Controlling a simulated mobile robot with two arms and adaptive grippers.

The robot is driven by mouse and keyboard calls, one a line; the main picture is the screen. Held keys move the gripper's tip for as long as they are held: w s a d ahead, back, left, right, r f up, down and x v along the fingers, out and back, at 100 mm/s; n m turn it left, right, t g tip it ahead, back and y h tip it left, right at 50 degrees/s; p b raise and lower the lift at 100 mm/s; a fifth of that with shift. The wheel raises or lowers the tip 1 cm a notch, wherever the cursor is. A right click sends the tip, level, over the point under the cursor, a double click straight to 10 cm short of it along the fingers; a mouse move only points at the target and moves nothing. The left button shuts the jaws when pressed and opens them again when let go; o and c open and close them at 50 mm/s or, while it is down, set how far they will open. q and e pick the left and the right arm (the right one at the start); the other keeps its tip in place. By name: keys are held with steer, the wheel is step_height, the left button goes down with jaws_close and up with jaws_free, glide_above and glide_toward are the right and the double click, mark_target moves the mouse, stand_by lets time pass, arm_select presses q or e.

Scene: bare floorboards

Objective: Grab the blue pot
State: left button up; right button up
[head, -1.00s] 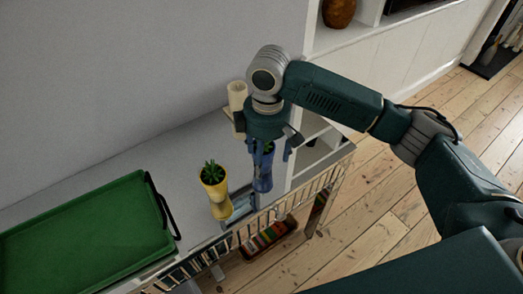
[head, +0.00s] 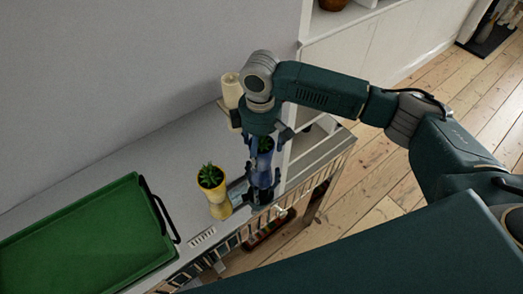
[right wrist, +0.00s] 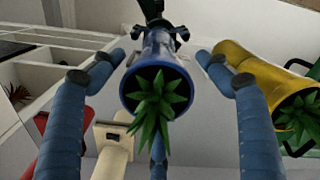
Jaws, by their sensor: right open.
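The blue pot (head: 265,160) holds a small green plant and stands upright on the grey top of the cabinet, near its front edge. It also shows in the right wrist view (right wrist: 160,62), its plant pointing at the camera. My right gripper (head: 262,183) is above the pot with its fingers pointing down around it. In the right wrist view its blue fingers (right wrist: 161,58) are open, spread on both sides of the pot with gaps visible. A third finger shows below the plant. My left gripper is not in view.
A yellow pot (head: 217,202) with a plant stands close to the left of the blue pot. A green tray (head: 143,222) with a black handle lies further left. A cream object (head: 231,92) stands behind the gripper by the wall.

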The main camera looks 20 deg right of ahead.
steer(key=f, duration=0.4)
steer(key=shift+d+p, duration=0.2)
steer(key=shift+p, duration=0.15)
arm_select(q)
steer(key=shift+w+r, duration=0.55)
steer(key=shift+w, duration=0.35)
arm_select(e)
steer(key=c, duration=1.7)
